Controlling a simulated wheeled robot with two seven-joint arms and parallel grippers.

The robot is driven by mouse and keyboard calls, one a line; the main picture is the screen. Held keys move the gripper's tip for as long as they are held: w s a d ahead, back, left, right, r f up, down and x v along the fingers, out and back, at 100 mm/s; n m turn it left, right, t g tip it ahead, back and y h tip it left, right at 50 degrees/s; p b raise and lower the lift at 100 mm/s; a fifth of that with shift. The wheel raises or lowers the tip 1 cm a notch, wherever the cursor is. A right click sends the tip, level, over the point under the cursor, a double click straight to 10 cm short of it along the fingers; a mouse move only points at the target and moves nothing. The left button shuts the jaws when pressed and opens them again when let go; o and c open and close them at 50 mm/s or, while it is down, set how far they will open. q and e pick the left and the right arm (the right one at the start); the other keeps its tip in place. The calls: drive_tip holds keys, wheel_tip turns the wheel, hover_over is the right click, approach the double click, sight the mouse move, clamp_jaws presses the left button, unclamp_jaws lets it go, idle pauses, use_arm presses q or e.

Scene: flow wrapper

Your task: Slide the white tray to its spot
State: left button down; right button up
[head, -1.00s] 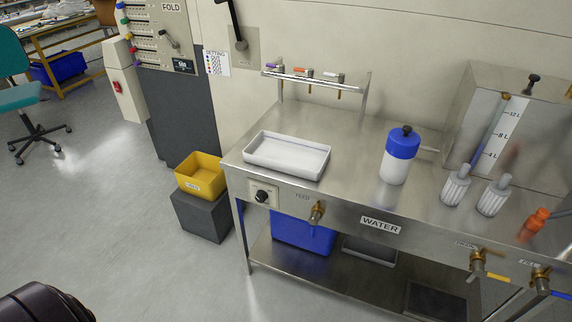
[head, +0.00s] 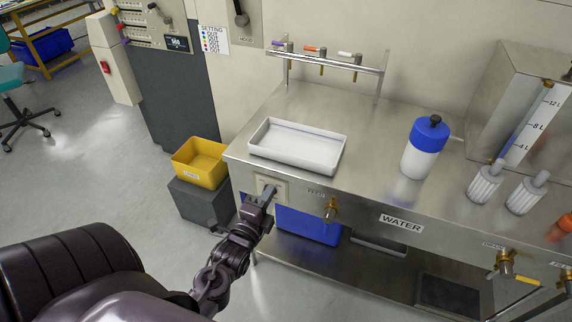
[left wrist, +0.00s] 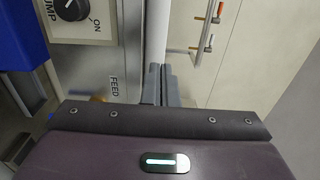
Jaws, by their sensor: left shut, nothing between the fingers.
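The white tray (head: 297,147) is a shallow rectangular tray lying flat on the left end of the steel bench top (head: 385,185). My left gripper (head: 266,191) is shut and empty. In the head view it is in front of the bench's left front face, below and nearer than the tray, and it covers part of the knob panel there. In the left wrist view its fingers (left wrist: 160,84) are together beside the bench's front edge. The tray is not clearly recognisable in that view. My right gripper is not in view.
A blue-capped white bottle (head: 425,146) stands right of the tray, with two ribbed filters (head: 484,182) farther right. A tap rack (head: 325,62) stands behind the tray. A yellow bin (head: 200,162) is left of the bench. Bench top between tray and bottle is clear.

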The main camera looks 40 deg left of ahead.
sight(288, 159)
use_arm(q)
drive_tip(key=p+x, duration=0.1)
drive_tip(key=x, duration=1)
drive_tip(key=shift+w, duration=0.1)
drive_tip(key=shift+b+x, duration=0.35)
drive_tip(key=shift+x, duration=1.2)
drive_tip(key=shift+f, duration=0.1)
